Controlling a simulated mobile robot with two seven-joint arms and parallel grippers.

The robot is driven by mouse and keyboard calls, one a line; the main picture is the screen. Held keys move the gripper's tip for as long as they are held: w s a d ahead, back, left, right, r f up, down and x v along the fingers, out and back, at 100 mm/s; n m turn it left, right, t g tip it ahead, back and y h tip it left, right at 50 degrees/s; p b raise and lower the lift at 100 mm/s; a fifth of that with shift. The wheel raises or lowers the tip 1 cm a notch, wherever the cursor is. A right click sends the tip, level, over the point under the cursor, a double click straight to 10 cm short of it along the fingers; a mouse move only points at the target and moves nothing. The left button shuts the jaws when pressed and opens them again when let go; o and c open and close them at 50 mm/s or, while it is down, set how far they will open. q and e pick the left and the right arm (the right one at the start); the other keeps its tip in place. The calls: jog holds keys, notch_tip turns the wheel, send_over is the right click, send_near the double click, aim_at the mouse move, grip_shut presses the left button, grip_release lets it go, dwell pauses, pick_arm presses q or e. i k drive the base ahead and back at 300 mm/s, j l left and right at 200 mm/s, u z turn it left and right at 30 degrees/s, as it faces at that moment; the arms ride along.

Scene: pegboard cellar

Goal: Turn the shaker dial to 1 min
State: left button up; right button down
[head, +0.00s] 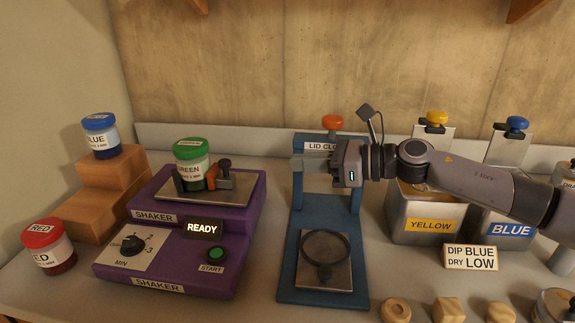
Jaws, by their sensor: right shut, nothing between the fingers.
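The purple shaker (180,270) stands left of centre. Its black dial (132,245) sits on a pale plate marked MIN on the front left. The figures 2 and 3 show at the dial's right; the pointer's exact setting is too small to tell. A READY display (202,228) is lit beside a green START button (216,253). The green-lidded jar (191,163) stands on the shaker's platform beside an orange clamp with a black knob (220,172). My right gripper (297,166) is shut and empty, in front of the blue press, right of the shaker and well away from the dial. My left gripper is out of view.
The blue LID CLOSER press (290,240) stands just right of the shaker. A red jar (48,246) is left of the dial; a blue jar (101,135) stands on wooden steps (90,205). YELLOW (408,210) and BLUE (512,243) bins and a DIP BLUE DRY LOW sign (470,257) are right.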

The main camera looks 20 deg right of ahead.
aim_at(132, 246)
jog(key=k, duration=1)
